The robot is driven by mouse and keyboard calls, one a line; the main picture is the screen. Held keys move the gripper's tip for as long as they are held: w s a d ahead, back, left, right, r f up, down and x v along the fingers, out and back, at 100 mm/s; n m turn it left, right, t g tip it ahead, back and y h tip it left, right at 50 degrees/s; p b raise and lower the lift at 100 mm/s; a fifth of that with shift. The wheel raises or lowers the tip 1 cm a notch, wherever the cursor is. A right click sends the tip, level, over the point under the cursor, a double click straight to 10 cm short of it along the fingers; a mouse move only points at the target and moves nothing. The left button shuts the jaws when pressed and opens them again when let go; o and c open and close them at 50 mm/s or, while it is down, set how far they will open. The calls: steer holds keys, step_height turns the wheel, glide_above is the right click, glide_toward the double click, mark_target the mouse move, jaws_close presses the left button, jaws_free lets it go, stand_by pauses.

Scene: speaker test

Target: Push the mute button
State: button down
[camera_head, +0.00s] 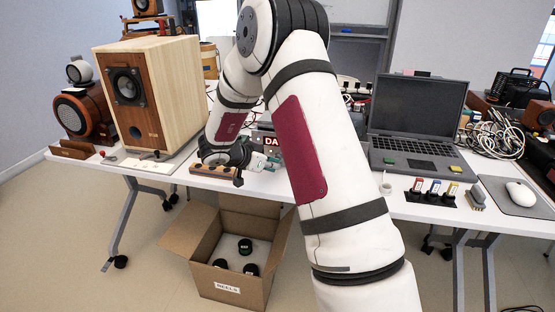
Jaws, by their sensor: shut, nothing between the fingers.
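My gripper (268,162) is at the table's front edge, left of the middle. It points right and is small in the picture, shut with nothing in it. Just below my wrist lies a low wood-edged item (213,172) at the table edge; I cannot tell whether the gripper touches it. Behind the gripper is a dark box with white letters starting "DA" (271,141), partly hidden by my arm. I cannot make out a mute button; it may be too small or hidden behind my arm or wrist. A large wooden speaker (171,90) stands left of my gripper.
A round wooden speaker (82,112) stands at the far left. Right of my arm are an open laptop (415,120), several small coloured-top bottles (435,188), a mouse (521,193) and tangled cables (492,138). An open cardboard box (228,285) sits on the floor below the white table (400,207).

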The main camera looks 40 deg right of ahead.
steer(key=shift+w+d+r+p, duration=0.1)
steer(key=shift+w+d+p, duration=0.1)
steer(key=shift+d+p, duration=0.1)
steer(key=shift+a, duration=0.1)
steer(key=shift+s+a+r+p, duration=0.15)
steer(key=shift+s+p, duration=0.1)
steer(key=shift+p, duration=0.25)
steer(key=shift+a, duration=0.1)
steer(key=shift+s+a+f+p, duration=0.1)
steer(key=shift+s+a+p, duration=0.55)
steer(key=shift+s+a, duration=0.45)
steer(key=shift+s+a+f+p, duration=0.1)
steer(key=shift+s+a+p, duration=0.6)
steer(key=shift+a, duration=0.55)
steer(key=shift+s, duration=0.1)
